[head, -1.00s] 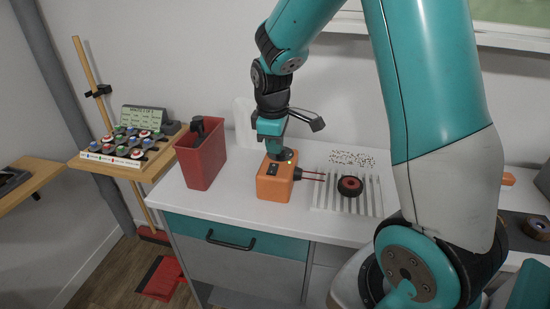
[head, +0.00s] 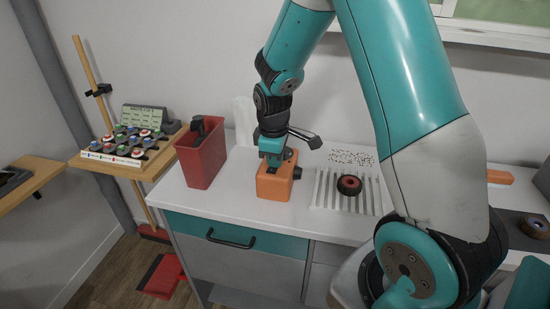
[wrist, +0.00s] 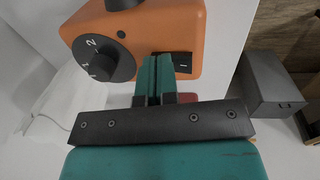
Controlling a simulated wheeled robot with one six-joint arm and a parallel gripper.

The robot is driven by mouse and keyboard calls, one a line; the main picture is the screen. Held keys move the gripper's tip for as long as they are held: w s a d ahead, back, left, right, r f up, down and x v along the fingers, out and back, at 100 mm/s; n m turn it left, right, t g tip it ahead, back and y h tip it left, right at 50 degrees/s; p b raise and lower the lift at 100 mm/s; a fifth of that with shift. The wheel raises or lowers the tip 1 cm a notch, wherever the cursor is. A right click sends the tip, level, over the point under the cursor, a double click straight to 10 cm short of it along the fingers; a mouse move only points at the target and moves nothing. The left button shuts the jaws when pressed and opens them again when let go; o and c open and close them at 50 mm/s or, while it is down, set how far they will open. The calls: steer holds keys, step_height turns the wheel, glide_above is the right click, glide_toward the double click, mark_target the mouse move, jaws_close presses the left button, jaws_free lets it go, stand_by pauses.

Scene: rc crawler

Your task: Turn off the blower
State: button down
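In the wrist view the blower (wrist: 185,25) shows a black dial (wrist: 108,58) with numbers and a black rocker switch (wrist: 183,64) with a white mark. My gripper (head: 271,160) is over the top of the blower, pointing down. In the wrist view my gripper (wrist: 155,62) has its teal fingers together with nothing between them. The fingertips are at the switch's left edge and hide part of it. I cannot tell whether they touch it.
A red bin (head: 201,158) stands left of the blower. A white slotted rack (head: 330,190) with a small black-and-red wheel (head: 349,185) lies to its right. Small scattered bits (head: 352,158) lie behind the rack.

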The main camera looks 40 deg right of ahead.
steer(key=shift+s+a+f, duration=0.1)
steer(key=shift+s+f, duration=0.05)
steer(key=shift+f, duration=0.05)
steer(key=shift+s+a+r, duration=0.15)
steer(key=shift+s+a, duration=0.3)
steer(key=shift+a, duration=0.15)
steer(key=shift+w+r, duration=0.1)
steer(key=shift+r+p, duration=0.25)
steer(key=shift+p, duration=0.25)
step_height(320, 180, up, 13)
steer(key=s+a+p, duration=0.1)
steer(key=p, duration=0.1)
steer(key=shift+a+r, duration=0.15)
